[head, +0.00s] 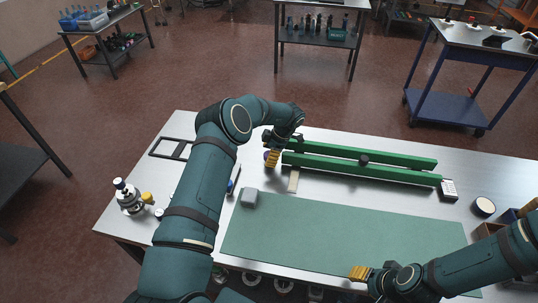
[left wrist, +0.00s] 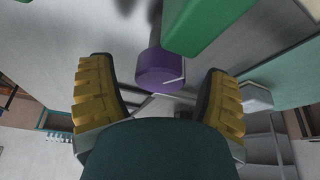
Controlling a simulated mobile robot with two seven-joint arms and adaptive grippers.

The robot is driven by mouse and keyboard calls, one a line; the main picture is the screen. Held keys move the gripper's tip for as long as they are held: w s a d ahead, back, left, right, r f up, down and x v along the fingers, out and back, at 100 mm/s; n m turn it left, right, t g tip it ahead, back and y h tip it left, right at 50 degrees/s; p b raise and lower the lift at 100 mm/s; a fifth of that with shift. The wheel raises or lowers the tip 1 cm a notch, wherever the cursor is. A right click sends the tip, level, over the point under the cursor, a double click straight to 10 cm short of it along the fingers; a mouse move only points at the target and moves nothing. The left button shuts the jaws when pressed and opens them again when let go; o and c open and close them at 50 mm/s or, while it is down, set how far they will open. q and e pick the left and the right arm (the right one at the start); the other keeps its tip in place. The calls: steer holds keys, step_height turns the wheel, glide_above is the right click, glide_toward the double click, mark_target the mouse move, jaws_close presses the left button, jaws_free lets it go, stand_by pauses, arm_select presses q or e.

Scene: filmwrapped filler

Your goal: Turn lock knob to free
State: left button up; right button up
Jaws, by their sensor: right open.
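A purple knob (left wrist: 160,70) with a pale pointer line sits at the left end of the green rail fixture (head: 360,165); a sliver of it shows in the head view (head: 266,156). My left gripper (head: 272,157) is at that end of the fixture. In the left wrist view its yellow fingers are wide apart, one on each side of the knob, with gaps between. My right gripper (head: 361,272) is open and empty above the front of the green mat (head: 320,232).
A grey block (head: 249,198) lies on the mat's left corner. A flat beige piece (head: 293,180) lies by the rails. A bottle-like device (head: 128,196) stands at the bench's left. A white keypad-like box (head: 449,190) and a round dish (head: 484,207) are at right. The mat's middle is clear.

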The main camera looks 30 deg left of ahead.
arm_select(q)
steer(key=shift+r, duration=0.15)
steer(key=v, duration=1.2)
steer(key=shift+w, duration=0.1)
steer(key=a+f+h, duration=0.1)
steer(key=s+a+h, duration=0.1)
steer(key=s+a+f+h, duration=0.1)
steer(key=a, duration=0.1)
steer(key=shift+s+a+f+t+h, duration=0.1)
steer(key=shift+s+f+t+h, duration=0.1)
steer(key=shift+f+t+h, duration=0.2)
steer(key=s+a+r+t+h, duration=0.3)
steer(key=a+r+t+h, duration=0.1)
steer(key=p+x, duration=0.1)
steer(key=x, duration=1.2)
steer(key=shift+w+f, duration=0.15)
steer(key=shift+f, duration=0.1)
